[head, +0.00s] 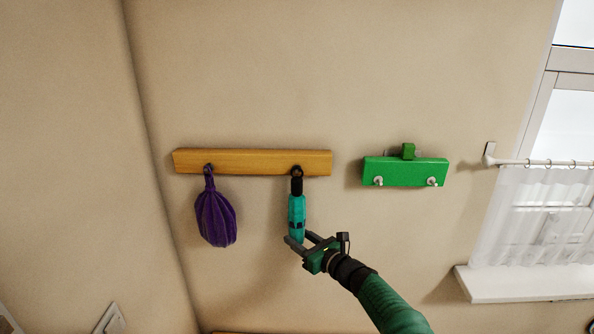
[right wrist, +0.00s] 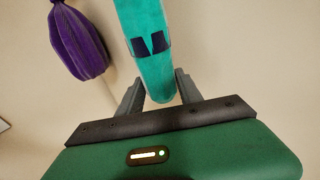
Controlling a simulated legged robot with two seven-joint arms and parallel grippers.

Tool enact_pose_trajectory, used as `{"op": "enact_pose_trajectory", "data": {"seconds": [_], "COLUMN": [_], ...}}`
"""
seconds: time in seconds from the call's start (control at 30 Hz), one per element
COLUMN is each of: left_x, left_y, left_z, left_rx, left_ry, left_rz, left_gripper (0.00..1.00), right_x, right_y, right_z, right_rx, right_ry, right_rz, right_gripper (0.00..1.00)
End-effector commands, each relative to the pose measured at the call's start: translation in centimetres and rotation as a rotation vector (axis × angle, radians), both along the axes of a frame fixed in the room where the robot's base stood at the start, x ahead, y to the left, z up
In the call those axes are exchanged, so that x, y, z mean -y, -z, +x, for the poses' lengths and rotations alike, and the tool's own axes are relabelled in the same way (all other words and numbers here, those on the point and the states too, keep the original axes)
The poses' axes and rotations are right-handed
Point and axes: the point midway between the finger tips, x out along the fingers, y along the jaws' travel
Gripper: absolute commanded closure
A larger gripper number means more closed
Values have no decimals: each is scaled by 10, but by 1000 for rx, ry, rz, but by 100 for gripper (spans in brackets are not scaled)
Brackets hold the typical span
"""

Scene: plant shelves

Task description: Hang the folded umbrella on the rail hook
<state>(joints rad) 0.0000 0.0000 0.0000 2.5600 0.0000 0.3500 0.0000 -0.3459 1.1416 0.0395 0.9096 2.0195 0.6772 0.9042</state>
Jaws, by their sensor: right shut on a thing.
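The folded umbrella (head: 296,212) is teal with dark patches and a black handle at the top. It hangs upright below the wooden rail (head: 250,162), its handle end at the rail's right hook (head: 297,171). Whether the handle is looped over the hook or only in front of it I cannot tell. My right gripper (head: 296,242) is shut on the umbrella's lower end. In the right wrist view the umbrella (right wrist: 146,50) stands between the two grey fingers. My left gripper is not in view.
A purple bag-like thing (head: 215,218) hangs from the rail's left hook. A green rack (head: 405,171) with two pale pegs is on the wall to the right. A curtained window (head: 545,215) with a white sill (head: 520,283) is at far right.

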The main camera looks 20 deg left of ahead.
Motion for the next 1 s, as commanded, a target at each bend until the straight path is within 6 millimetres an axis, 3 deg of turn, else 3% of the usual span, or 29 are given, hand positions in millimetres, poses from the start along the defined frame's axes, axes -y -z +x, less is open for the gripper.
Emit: {"op": "enact_pose_trajectory", "data": {"seconds": [0.07, 0.1, 0.3, 0.67, 0.87, 1.0], "left_x": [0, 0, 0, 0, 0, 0], "left_y": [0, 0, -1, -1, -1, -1], "left_z": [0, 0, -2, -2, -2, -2], "left_rx": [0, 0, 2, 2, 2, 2], "left_ry": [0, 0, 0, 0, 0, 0], "left_rz": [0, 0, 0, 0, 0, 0], "left_gripper": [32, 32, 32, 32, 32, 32], "right_x": [0, 0, 0, 4, 28, 58], "right_y": [0, 0, 0, 0, -4, -7], "right_z": [0, 0, 0, -1, -18, -37], "right_rx": [-1, -1, 0, -2, -3, -2], "right_ry": [0, 0, 0, 2, 3, 4], "right_rz": [-1, -1, 0, 0, 1, 0], "right_gripper": [81, 57, 33, 33, 33, 33]}}
